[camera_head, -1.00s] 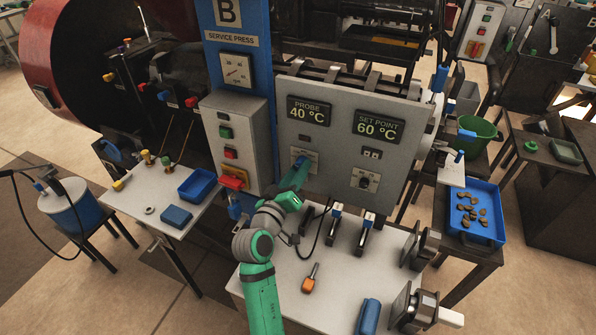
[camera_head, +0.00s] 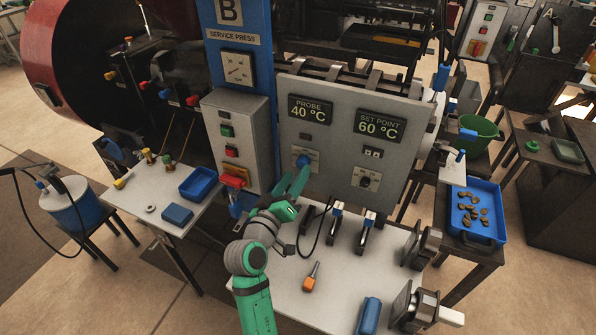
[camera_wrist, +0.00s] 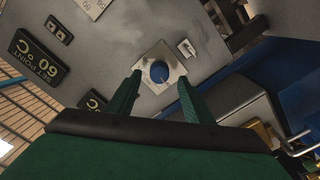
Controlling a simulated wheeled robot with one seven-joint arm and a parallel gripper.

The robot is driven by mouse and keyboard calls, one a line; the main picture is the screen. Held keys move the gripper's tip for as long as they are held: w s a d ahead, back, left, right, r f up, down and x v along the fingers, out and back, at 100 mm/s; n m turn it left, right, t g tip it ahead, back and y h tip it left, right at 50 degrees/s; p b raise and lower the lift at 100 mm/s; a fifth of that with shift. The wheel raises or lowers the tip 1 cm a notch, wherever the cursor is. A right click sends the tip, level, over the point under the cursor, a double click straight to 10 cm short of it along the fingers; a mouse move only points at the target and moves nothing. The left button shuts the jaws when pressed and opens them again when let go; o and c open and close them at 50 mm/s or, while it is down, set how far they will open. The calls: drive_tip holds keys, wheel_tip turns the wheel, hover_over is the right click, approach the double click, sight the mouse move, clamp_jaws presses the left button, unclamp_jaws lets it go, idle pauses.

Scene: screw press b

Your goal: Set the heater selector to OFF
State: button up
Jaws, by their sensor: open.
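A blue round knob (camera_head: 303,160) sits on a pale label plate on the grey control panel, below the "PROBE 40 °C" display. I take it as the heater selector, but its lettering and pointing direction are too small to read. In the wrist view the blue knob (camera_wrist: 159,72) shows on its square plate, between my fingers in the picture. My gripper (camera_head: 293,180) is open and empty, in front of and slightly below the knob. In the wrist view my gripper (camera_wrist: 160,84) has its fingers spread either side of the knob; they look clear of it.
A black knob (camera_head: 366,180) sits further right on the panel (camera_head: 335,150), under the "SET POINT 60 °C" display (camera_head: 380,125). The button box (camera_head: 228,140) stands left. The white table (camera_head: 285,272) below holds an orange-handled tool (camera_head: 310,281) and clamps.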

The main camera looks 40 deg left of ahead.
drive_tip(key=v, duration=0.7)
drive_tip(key=shift+s, duration=0.2)
idle(0.5)
